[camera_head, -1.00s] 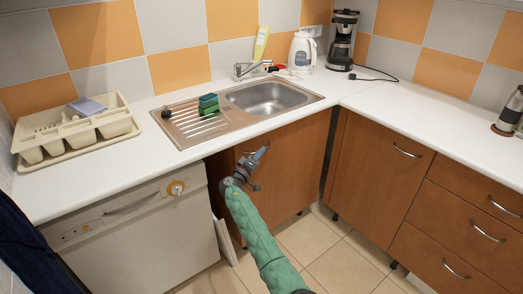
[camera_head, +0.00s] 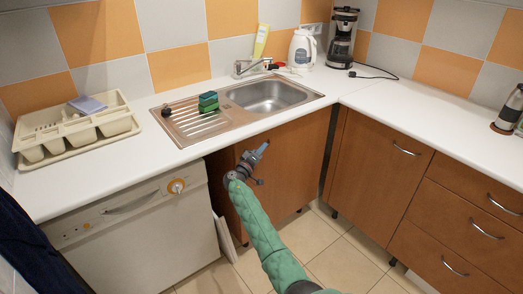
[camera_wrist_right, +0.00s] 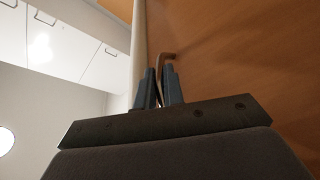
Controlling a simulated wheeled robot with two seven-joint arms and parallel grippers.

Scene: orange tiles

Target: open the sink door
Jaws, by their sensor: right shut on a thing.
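The sink door (camera_head: 295,175) is the brown wooden panel below the sink. Its left part is behind my right arm. A dark gap shows along its left side in the head view; I cannot tell exactly how far it stands open. My right gripper (camera_head: 262,151) is at the upper left of the door. In the right wrist view, my gripper (camera_wrist_right: 161,88) has its fingers close together around the bent metal door handle (camera_wrist_right: 167,56). The wood face fills the right of that view. My left gripper is not in view.
A white dishwasher (camera_head: 140,235) stands left of the sink door. A brown cabinet (camera_head: 375,175) and drawers (camera_head: 450,232) stand at the right. The sink (camera_head: 268,95) is in the white countertop (camera_head: 100,172) above. Tiled floor (camera_head: 325,250) is free in front.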

